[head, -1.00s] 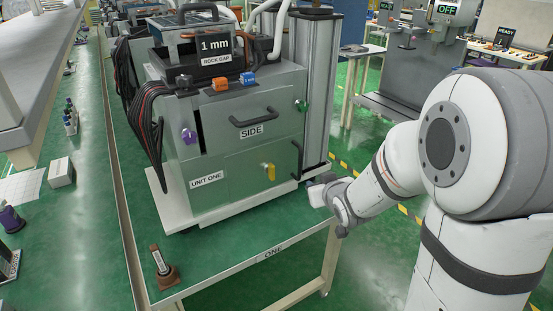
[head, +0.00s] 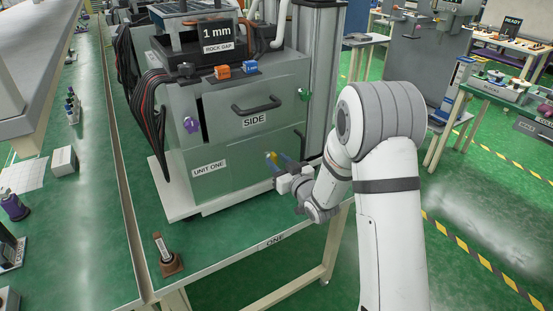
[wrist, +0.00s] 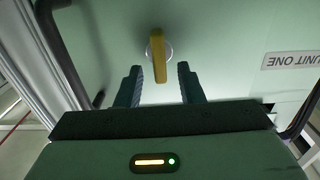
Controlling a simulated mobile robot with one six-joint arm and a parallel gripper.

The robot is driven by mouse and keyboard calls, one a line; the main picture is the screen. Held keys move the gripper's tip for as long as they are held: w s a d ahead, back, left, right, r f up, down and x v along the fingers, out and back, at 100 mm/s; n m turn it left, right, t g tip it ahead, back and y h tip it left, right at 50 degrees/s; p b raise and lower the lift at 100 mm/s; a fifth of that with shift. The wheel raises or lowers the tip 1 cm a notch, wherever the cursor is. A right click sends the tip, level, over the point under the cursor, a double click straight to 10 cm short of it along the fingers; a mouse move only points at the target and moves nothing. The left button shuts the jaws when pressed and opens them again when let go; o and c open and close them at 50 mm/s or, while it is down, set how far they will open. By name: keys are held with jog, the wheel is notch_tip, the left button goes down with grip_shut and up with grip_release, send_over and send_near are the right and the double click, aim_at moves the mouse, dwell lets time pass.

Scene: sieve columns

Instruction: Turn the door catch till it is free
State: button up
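The yellow door catch (head: 271,157) sits on the lower front door of the grey-green unit marked UNIT ONE. In the wrist view the catch (wrist: 158,58) is a yellow bar on a pale round base, in line with my gripper's long axis. My gripper (head: 282,161) is at the door, facing the catch. Its two fingers stand apart, one on each side of the catch's near end, with a visible gap on both sides. Nothing is held. In the head view the fingers partly cover the catch.
A black handle (head: 257,105) is above the SIDE label. A purple knob (head: 191,124) and a green knob (head: 303,95) flank the upper drawer. A brown stand (head: 168,262) is on the green bench's front left. The bench top left of my arm is mostly clear.

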jog(key=shift+w+a, duration=0.35)
jog(key=shift+w, duration=0.15)
grip_shut()
